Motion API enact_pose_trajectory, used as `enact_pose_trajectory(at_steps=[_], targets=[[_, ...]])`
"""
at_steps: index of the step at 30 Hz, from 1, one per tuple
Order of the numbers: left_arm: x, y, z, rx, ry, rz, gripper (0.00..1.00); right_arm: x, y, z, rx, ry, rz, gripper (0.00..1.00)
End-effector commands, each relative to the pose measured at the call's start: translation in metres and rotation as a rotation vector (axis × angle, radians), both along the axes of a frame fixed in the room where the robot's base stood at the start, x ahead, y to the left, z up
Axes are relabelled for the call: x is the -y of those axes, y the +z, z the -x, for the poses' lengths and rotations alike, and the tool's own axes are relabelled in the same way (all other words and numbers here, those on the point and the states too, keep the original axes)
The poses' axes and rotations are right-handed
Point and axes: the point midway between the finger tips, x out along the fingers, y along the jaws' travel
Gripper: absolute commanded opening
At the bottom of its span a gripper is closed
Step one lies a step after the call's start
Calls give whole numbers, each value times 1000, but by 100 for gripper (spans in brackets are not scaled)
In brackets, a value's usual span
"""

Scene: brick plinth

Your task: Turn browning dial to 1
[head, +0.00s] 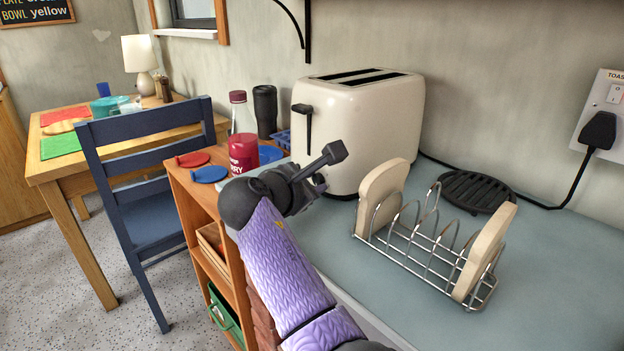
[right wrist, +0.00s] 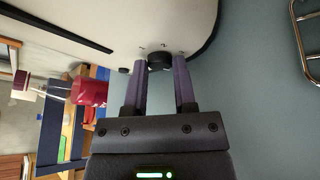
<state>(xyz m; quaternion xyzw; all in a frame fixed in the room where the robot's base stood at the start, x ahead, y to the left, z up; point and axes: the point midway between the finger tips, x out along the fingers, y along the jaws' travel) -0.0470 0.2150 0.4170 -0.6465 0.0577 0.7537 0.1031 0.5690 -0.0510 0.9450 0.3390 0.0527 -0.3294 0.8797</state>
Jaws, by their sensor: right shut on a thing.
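The cream toaster (head: 370,125) stands on the counter against the wall, with two slots on top and a dark lever (head: 308,118) on its left end. My right gripper (head: 314,184) is at the lower part of that end. In the right wrist view the same gripper (right wrist: 160,70) has its two purple fingers on either side of the round black browning dial (right wrist: 160,59), shut on it. In the head view my gripper hides the dial. My left gripper is not in view.
A wire toast rack (head: 425,240) with two bread slices stands right of the gripper. A black trivet (head: 472,190) lies behind it. A bottle with a red label (head: 243,145) and a dark flask (head: 265,110) stand left of the toaster. The counter's front right is clear.

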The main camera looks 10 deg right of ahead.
Motion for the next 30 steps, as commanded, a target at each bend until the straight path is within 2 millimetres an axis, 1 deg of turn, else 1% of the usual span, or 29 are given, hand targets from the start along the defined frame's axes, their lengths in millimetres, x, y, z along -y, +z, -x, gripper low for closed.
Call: enact_pose_trajectory(at_steps=[1, 3, 4, 5, 7, 9, 10, 12, 15, 19, 28, 29, 30], targets=[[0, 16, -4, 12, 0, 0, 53, -1, 11, 0, -19, 3, 17, 0], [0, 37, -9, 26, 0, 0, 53, -1, 17, 1, -64, 2, 51, 0], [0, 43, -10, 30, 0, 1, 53, -1, 17, 1, -90, 2, 69, 0], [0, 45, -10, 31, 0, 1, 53, -1, 15, 0, -117, 0, 88, 0], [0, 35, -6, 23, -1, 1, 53, -1, 5, -2, -191, 2, 144, 0], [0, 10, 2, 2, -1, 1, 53, -1, -7, -4, -267, 0, 201, 0], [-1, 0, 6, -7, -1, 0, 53, -1, -10, -5, -292, -2, 217, 0], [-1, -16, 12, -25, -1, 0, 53, -1, -11, -5, -331, -2, 242, 0], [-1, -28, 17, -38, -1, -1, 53, -1, -8, -4, -367, -1, 265, 0], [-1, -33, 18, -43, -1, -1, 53, -1, -2, -3, -390, -2, 279, 0], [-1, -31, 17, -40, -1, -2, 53, -1, 1, -2, -394, -3, 277, 0], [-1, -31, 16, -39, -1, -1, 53, -1, 1, -2, -394, -3, 277, 40], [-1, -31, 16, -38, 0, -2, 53, -1, 1, -2, -394, -2, 277, 48]])
